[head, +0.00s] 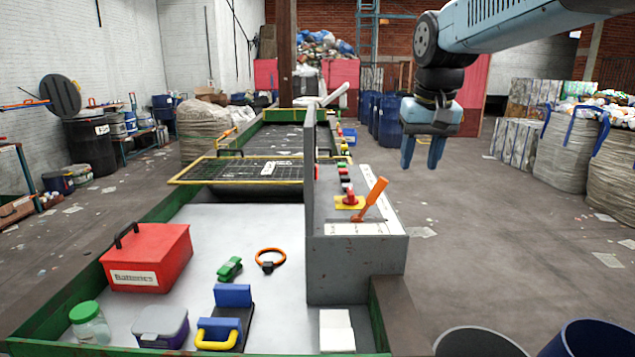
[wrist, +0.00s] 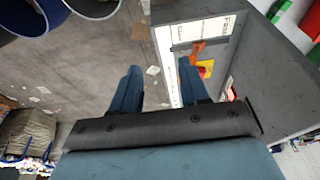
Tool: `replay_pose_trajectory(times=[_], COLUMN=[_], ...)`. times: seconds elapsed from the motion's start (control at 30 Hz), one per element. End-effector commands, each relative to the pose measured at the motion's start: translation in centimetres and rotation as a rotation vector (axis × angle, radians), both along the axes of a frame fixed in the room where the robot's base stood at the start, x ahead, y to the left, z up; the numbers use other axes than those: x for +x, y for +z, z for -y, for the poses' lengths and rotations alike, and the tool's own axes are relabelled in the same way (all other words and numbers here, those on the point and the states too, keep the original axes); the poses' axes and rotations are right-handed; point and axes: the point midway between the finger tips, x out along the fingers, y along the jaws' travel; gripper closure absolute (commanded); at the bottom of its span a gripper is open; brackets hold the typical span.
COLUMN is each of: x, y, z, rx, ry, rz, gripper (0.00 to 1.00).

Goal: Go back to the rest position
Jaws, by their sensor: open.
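My gripper (head: 423,152) hangs at the upper right of the head view, fingers pointing down. It is open and empty, in the air to the right of the grey control box (head: 355,270). In the wrist view my gripper (wrist: 160,85) shows two blue fingers apart with nothing between them. The control box (wrist: 262,50) is behind and to the right of the fingers there. Its orange lever (head: 372,199) leans to the right and also shows in the wrist view (wrist: 198,48). The fingers look apart from the lever.
The sorting table (head: 210,225) holds a red batteries box (head: 148,258), a green clip (head: 230,268), an orange ring (head: 270,257), a jar (head: 88,323) and a blue-yellow padlock-like piece (head: 219,332). Bins (head: 482,343) stand at the lower right.

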Motion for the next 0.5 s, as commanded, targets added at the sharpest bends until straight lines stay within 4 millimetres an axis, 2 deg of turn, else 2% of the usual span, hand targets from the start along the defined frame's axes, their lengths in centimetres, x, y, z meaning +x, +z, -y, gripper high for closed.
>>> replay_pose_trajectory(times=[0.03, 0.1, 0.5], x=[-1.6, -3.6, -13.7], y=[-0.3, -1.0, -6.6], z=[0.5, 1.1, 3.6], rx=[0.0, 0.0, -0.005], ry=[-0.002, -0.002, -0.002], rz=[0.018, 0.041, 0.168], gripper=[0.55, 0.55, 0.55])
